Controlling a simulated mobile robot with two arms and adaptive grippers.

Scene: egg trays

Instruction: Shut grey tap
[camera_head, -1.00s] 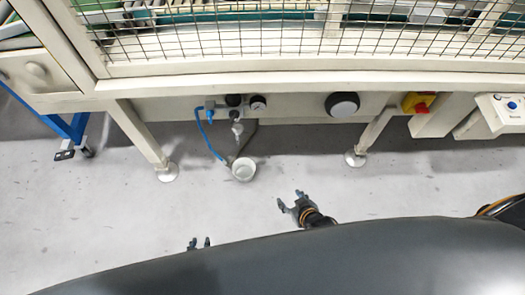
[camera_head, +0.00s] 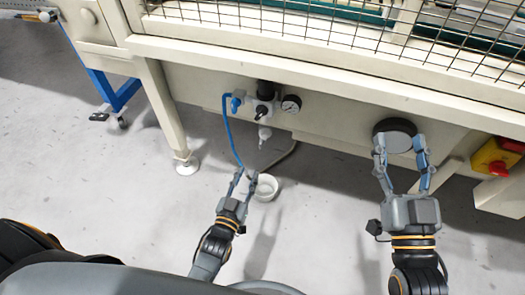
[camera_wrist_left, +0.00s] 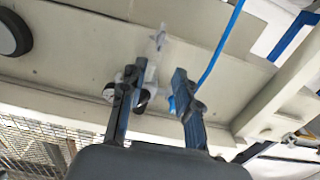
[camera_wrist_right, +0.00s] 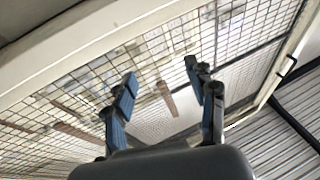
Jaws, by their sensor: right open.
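The air unit (camera_head: 264,100) hangs under the machine's beam, with a black knob on top, a small dark lever (camera_head: 260,112), a pale fitting (camera_head: 264,134) below, and a blue connector (camera_head: 238,99) at its left. I cannot tell for sure which part is the grey tap. My left gripper (camera_head: 245,175) is open and empty, below the unit beside the blue hose; the unit shows beyond its fingers in the left wrist view (camera_wrist_left: 150,75). My right gripper (camera_head: 400,145) is open and empty, in front of the round black-rimmed part on the beam.
A gauge (camera_head: 291,103) is at the unit's right. A yellow box with a red knob (camera_head: 498,156) is at the right. A machine leg (camera_head: 168,112) stands left. The floor ahead is mostly clear.

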